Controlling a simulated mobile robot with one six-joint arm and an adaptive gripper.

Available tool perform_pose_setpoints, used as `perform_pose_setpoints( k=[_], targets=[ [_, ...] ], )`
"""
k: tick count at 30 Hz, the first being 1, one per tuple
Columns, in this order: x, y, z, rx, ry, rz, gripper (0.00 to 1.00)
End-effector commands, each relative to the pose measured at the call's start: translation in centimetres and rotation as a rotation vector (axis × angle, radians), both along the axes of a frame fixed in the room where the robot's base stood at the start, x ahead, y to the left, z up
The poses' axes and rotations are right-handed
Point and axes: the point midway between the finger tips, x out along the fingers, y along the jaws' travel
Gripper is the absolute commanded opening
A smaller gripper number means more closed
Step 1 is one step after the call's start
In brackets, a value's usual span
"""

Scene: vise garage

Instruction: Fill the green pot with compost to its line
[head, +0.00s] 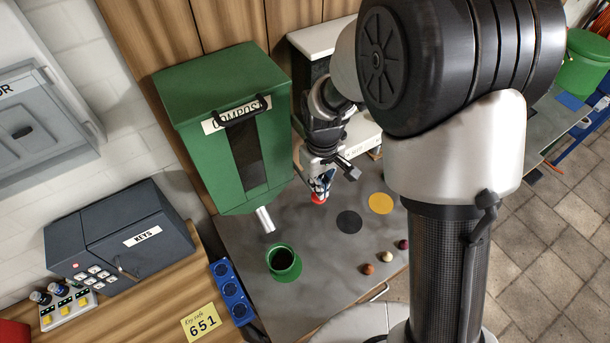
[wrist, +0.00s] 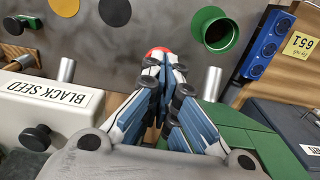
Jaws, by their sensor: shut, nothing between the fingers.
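The green pot (head: 284,262) stands upright on the grey bench, just in front of the compost dispenser's metal spout (head: 265,220). Its inside is dark; I cannot tell the fill level or see a line. It also shows in the wrist view (wrist: 229,31). The green compost dispenser (head: 187,93) has a dark front strip and a black handle (head: 241,111). My gripper (head: 322,192) is shut and empty, right of the dispenser. Its fingertips (wrist: 164,64) are at a round red thing (head: 318,198); I cannot tell whether they touch it.
A white "BLACK SEED" dispenser (wrist: 45,118) stands beside the compost one. Black (head: 349,222) and yellow (head: 381,203) discs and several small balls lie on the bench. A key safe (head: 125,240), blue socket strip (head: 232,292) and button panel (head: 66,306) are at left.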

Motion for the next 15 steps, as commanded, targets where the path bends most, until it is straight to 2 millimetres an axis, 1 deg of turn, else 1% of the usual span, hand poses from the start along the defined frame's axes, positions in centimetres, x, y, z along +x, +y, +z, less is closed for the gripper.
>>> perform_pose_setpoints(
  k=[11, 15],
  targets=[
    [0.01, 0.01, -0.06, 0.0, 0.0, 0.0, 0.0],
    [0.01, 0.0, -0.5, 0.0, 0.0, 0.0, 0.0]
  ],
)
